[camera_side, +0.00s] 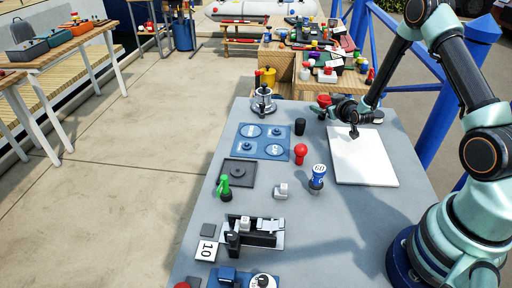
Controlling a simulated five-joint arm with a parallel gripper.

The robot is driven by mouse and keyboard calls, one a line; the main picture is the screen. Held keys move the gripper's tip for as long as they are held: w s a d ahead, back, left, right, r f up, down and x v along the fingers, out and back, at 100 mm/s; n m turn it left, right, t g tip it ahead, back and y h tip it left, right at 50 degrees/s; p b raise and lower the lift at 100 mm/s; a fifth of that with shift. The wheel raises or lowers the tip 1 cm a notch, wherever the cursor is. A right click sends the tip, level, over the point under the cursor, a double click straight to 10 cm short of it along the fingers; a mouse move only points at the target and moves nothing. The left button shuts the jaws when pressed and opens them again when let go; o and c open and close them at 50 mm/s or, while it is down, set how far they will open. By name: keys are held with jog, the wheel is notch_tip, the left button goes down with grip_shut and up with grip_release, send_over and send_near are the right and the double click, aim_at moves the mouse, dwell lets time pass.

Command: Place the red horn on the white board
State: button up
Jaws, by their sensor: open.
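The white board (362,160) lies flat on the right part of the grey table, below my arm. My gripper (341,117) is over the board's far left corner, with its jaws open. A red rounded piece (323,101), which may be the red horn, shows at the left side of my gripper, near the board's far left corner. My gripper partly hides that area, and I cannot tell whether the piece touches the board. Another small red piece with a round top (301,152) stands on the table left of the board.
A blue panel with round dials (264,141), a black cylinder (300,127), a blue-and-white cylinder (317,178), a green piece (224,186) and a metal winch (263,103) stand left of the board. Most of the board is bare. A cluttered wooden bench is behind.

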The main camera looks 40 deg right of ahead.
jog(key=shift+w+d+f, duration=0.2)
jog(key=shift+w+d, duration=0.05)
jog(key=shift+w, duration=0.25)
jog(key=shift+c, duration=0.3)
grip_shut()
jog(key=shift+r, duration=0.2)
notch_tip(320, 180, up, 19)
jog(key=s+a+r+n+y, duration=0.1)
jog(key=s+a+r+y, duration=0.1)
jog(key=a, duration=0.6)
jog(key=s+a+r+n+t+y, duration=0.1)
jog(key=a+r, duration=0.3)
jog(key=a, duration=0.4)
jog(key=s+a+r+n+y, duration=0.2)
jog(key=a+r+n+y, duration=0.1)
jog(key=a, duration=0.5)
jog(key=shift+s+a, duration=0.4)
